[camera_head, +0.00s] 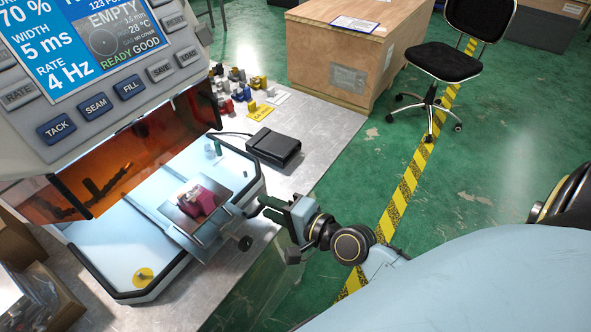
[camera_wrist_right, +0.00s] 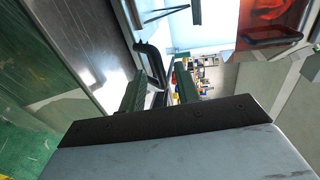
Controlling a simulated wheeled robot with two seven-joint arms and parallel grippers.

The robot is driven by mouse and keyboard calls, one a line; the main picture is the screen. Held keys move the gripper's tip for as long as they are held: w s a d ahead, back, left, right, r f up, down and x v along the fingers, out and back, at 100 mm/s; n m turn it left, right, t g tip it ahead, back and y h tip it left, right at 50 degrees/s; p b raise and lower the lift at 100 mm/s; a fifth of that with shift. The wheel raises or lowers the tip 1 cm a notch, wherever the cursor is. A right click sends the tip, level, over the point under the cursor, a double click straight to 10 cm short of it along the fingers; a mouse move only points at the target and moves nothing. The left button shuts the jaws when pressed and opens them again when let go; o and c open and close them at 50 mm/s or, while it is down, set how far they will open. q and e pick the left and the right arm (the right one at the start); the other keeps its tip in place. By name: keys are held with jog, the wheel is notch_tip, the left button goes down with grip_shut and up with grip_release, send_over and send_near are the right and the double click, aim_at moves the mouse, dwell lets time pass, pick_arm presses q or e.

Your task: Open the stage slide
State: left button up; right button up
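The stage slide (camera_head: 207,232) is a grey metal plate on the pale blue bed of the welding machine, below the orange shield. A magenta part with a pale piece on top (camera_head: 198,202) sits on it. A black knob (camera_head: 246,243) shows near the slide's front end. My right gripper (camera_head: 263,206) is just right of the bed's front edge, apart from the knob. In the right wrist view its two dark fingers (camera_wrist_right: 162,90) stand apart, with a black curved bar (camera_wrist_right: 152,62) beyond them; I cannot tell whether they touch it. My left gripper is not in view.
The machine's screen panel (camera_head: 100,60) overhangs the upper left. A black box (camera_head: 274,147) and several small coloured parts (camera_head: 236,88) lie on the grey table (camera_head: 318,125). A wooden crate (camera_head: 335,50) and black chair (camera_head: 445,62) stand behind.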

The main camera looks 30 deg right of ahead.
jog(key=b+v, duration=0.1)
jog(key=v, duration=1.1)
jog(key=shift+s, duration=0.25)
jog(key=shift+d, duration=0.15)
jog(key=s+d+f+n+g+h, duration=0.2)
jog(key=f, duration=0.8)
jog(key=s+d+f+n+g+h, duration=0.1)
jog(key=s+d+f+n+g, duration=0.15)
jog(key=f, duration=0.75)
jog(key=s+d+f+n+g+h, duration=0.2)
jog(key=f, duration=0.8)
jog(key=s+a+f+n+g, duration=0.2)
jog(key=s+f+n, duration=0.3)
jog(key=s+f, duration=0.3)
jog(key=s+a+f+n+g+h, duration=0.1)
jog(key=s+a+f+n+g, duration=0.2)
jog(key=s+f, duration=0.5)
jog(key=shift+s+n+g, duration=0.85)
jog(key=shift+s+g, duration=0.1)
jog(key=shift+s, duration=0.3)
